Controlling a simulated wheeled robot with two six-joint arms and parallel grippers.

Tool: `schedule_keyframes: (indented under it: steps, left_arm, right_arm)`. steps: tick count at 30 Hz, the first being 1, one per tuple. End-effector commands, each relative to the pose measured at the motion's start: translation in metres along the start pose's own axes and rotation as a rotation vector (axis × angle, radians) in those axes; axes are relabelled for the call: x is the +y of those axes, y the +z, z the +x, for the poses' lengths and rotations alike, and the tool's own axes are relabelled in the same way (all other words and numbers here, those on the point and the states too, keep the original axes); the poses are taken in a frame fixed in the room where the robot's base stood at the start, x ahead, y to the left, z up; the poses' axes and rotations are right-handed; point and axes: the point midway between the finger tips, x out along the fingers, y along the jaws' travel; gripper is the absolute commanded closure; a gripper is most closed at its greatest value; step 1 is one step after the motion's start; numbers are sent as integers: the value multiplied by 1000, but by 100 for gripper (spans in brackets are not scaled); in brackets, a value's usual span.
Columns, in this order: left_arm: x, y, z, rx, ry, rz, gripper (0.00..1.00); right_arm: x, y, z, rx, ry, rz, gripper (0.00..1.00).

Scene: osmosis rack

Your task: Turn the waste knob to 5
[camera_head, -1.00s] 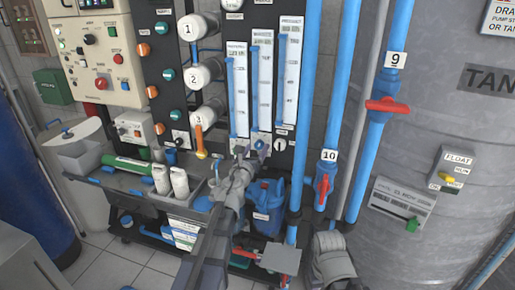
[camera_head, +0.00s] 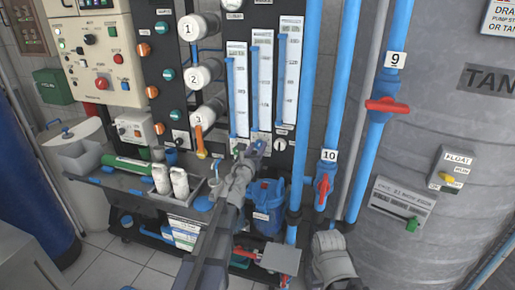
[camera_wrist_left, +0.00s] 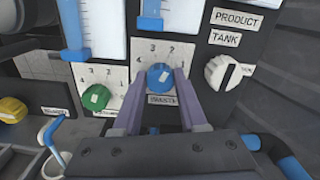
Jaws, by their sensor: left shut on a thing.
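The blue waste knob (camera_wrist_left: 160,77) sits on a white dial plate above a label reading WASTE. In the wrist view, numbers 4, 3, 2 and 1 are arranged around its top, and a pale mark shows on the knob's face. My left gripper (camera_wrist_left: 166,78) is shut on this knob, with one purple-grey finger on each side. In the head view my left gripper (camera_head: 251,147) reaches up to the knob below the middle flow meter. The lower part of the dial is partly hidden by the fingers.
A green knob (camera_wrist_left: 95,97) is close on the left, and a white product tank knob (camera_wrist_left: 223,72) is on the right. Blue pipes with a red-handled valve (camera_head: 322,187) stand to the right. White bottles (camera_head: 179,181) stand on the shelf at left.

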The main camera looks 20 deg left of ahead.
Motion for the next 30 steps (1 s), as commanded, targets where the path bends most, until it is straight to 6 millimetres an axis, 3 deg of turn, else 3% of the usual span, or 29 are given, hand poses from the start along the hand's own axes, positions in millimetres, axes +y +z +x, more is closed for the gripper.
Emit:
schedule_keyframes:
  steps: [14,30]
  left_arm:
    - [0,0,0,0,0,-57,100]
    - [1,0,0,0,0,-515,100]
  right_arm:
    - [0,0,0,0,0,0,50]
    - [0,0,0,0,0,0,50]
